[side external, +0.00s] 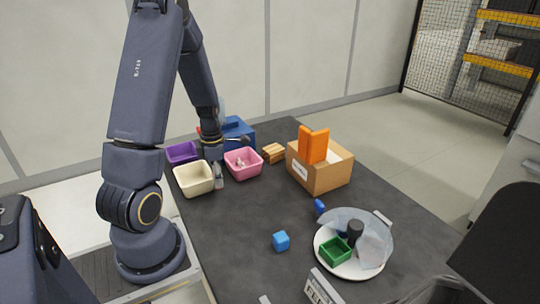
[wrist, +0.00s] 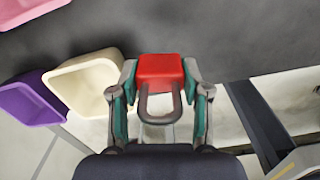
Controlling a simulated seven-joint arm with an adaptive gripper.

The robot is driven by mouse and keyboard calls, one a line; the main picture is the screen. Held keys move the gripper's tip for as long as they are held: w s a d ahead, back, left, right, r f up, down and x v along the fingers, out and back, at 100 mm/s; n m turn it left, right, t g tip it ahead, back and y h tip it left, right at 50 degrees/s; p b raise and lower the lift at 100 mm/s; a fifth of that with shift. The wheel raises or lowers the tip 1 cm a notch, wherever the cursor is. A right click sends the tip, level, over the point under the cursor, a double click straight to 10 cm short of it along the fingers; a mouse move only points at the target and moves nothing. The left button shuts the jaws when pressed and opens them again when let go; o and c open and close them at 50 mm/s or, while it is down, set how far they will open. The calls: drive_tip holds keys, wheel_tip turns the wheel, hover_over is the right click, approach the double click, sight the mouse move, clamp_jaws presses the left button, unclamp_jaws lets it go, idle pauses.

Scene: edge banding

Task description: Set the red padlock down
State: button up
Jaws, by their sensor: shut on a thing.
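The red padlock (wrist: 160,67) is in my gripper (wrist: 161,78) in the wrist view. A finger presses on each side of its red body, and its grey shackle points back toward my palm. In the side external view my gripper (side external: 218,176) is low, between the cream bin and the pink bin; I cannot make out the padlock there. Dark table surface shows beyond the padlock in the wrist view. Whether the padlock touches the table cannot be told.
The cream bin (side external: 194,178), purple bin (side external: 181,152) and pink bin (side external: 243,163) stand close by. A cardboard box (side external: 318,178) holds orange pieces. A plate (side external: 336,268) carries a green bin and other items. A blue cube (side external: 281,241) lies nearer. The table's middle is clear.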

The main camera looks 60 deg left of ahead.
drive_tip(key=shift+s+d+r+m, duration=0.15)
drive_tip(key=shift+s+d+r, duration=0.2)
drive_tip(key=shift+d+r, duration=0.2)
drive_tip(key=shift+s+d+r+m, duration=0.15)
drive_tip(key=shift+s+d+r, duration=0.25)
drive_tip(key=shift+r, duration=0.2)
drive_tip(key=w+d+r+m, duration=0.25)
drive_tip(key=d+m, duration=0.35)
drive_tip(key=d, duration=0.7)
drive_tip(key=w+a+f, duration=0.1)
drive_tip(key=w+f, duration=0.1)
drive_tip(key=w, duration=0.2)
drive_tip(key=w+f, duration=0.3)
drive_tip(key=w, duration=0.1)
drive_tip(key=w+a+f, duration=0.1)
drive_tip(key=w+f, duration=0.2)
drive_tip(key=w, duration=0.1)
drive_tip(key=shift+w+a+f, duration=0.15)
drive_tip(key=shift+a, duration=0.2)
drive_tip(key=shift+w+f, duration=0.15)
drive_tip(key=shift+f, duration=0.05)
drive_tip(key=shift+w+f, duration=0.15)
drive_tip(key=shift+f, duration=0.75)
drive_tip(key=shift+w+f, duration=0.1)
drive_tip(key=shift+f, duration=0.75)
